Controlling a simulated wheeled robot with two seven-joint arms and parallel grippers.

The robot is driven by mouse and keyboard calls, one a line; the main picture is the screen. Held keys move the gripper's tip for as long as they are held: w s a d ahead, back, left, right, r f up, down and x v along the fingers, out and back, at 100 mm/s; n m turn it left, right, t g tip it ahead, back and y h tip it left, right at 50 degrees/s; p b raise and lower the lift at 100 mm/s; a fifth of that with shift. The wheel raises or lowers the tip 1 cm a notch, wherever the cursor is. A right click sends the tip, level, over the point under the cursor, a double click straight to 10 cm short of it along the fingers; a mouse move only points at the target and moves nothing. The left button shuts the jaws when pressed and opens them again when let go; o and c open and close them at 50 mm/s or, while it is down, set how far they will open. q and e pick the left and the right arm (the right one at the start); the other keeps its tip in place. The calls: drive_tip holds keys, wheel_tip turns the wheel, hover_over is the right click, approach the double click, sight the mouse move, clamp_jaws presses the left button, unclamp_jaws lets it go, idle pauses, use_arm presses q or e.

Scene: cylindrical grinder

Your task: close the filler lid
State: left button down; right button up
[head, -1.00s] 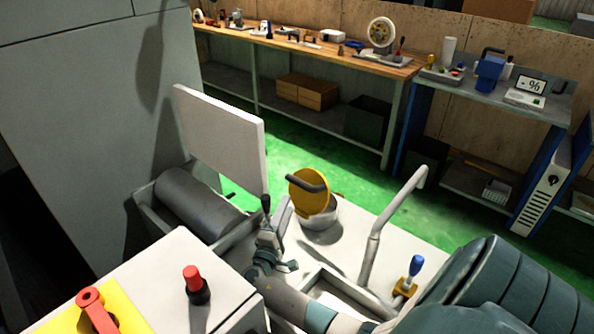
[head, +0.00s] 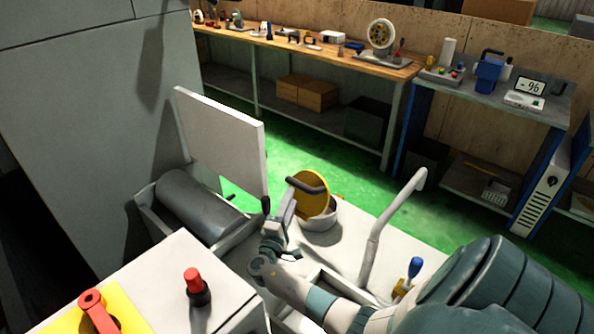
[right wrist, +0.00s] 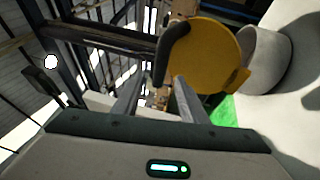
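The filler lid (head: 313,203) is a yellow disc with a black handle (head: 306,186). It stands open, tilted up over the white cylindrical filler neck (head: 322,218). In the right wrist view the lid (right wrist: 212,62) and its handle (right wrist: 168,52) are just beyond the fingers, with the neck (right wrist: 268,60) to the right. My right gripper (head: 289,228) is left of the lid and close to it. In the right wrist view its two fingers (right wrist: 157,98) are apart with nothing between them. I cannot tell if a finger touches the lid. My left gripper is not in view.
A bent grey pipe (head: 376,236) and a blue-knobbed lever (head: 414,268) stand right of the neck. A white panel (head: 222,140) rises behind the gripper on the left. A red button (head: 193,282) and a red switch (head: 97,308) are at lower left.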

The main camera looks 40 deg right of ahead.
sight(297, 185)
drive_tip(key=shift+p+x, duration=0.9)
drive_tip(key=shift+x, duration=2.9)
clamp_jaws()
